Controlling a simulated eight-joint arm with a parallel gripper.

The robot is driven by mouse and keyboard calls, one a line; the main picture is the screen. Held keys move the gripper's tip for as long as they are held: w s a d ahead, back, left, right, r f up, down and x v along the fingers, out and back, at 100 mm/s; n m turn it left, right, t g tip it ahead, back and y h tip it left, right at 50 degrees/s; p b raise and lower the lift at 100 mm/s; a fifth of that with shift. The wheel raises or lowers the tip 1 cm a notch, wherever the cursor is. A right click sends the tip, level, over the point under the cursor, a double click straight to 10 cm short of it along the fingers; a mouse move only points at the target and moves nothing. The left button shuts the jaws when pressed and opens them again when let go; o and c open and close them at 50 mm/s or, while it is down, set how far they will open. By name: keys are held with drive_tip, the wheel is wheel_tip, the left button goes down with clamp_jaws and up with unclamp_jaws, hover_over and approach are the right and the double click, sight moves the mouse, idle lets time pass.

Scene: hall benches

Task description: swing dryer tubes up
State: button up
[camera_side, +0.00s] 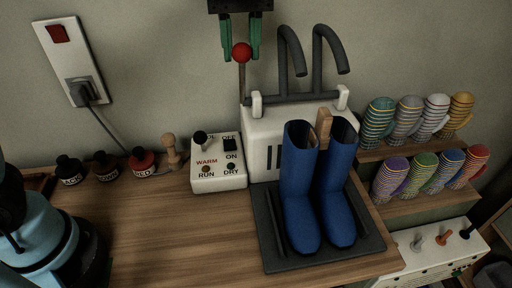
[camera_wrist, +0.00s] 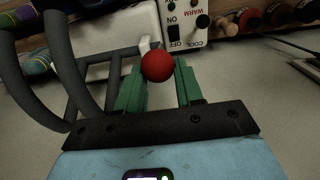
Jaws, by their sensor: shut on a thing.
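The boot dryer (camera_side: 262,128) is a white box at the back of the bench, with two dark hooked tubes (camera_side: 290,52) that stand upright on a crossbar above it. A thin lever with a red ball knob (camera_side: 241,53) rises at the dryer's left end. My gripper (camera_side: 241,50) is shut on the red knob from above, with green fingers on both sides. The wrist view shows the red knob (camera_wrist: 158,66) between the green fingers, with the tubes (camera_wrist: 62,75) at the left. Two blue boots (camera_side: 318,190) stand upright on a dark tray in front of the dryer.
A white control box (camera_side: 218,168) with a knob and switch stands left of the dryer. Striped mitts (camera_side: 424,115) fill shelves at the right. The bench's front left is bare.

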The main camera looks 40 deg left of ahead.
drive_tip(key=shift+w+a+r, duration=0.1)
drive_tip(key=shift+w+a, duration=0.15)
drive_tip(key=shift+w, duration=0.05)
drive_tip(key=shift+w+a, duration=0.6)
drive_tip(key=o, duration=0.8)
drive_tip(key=shift+c, duration=0.2)
drive_tip(key=shift+r, duration=0.1)
wheel_tip(320, 180, up, 7)
idle(0.4)
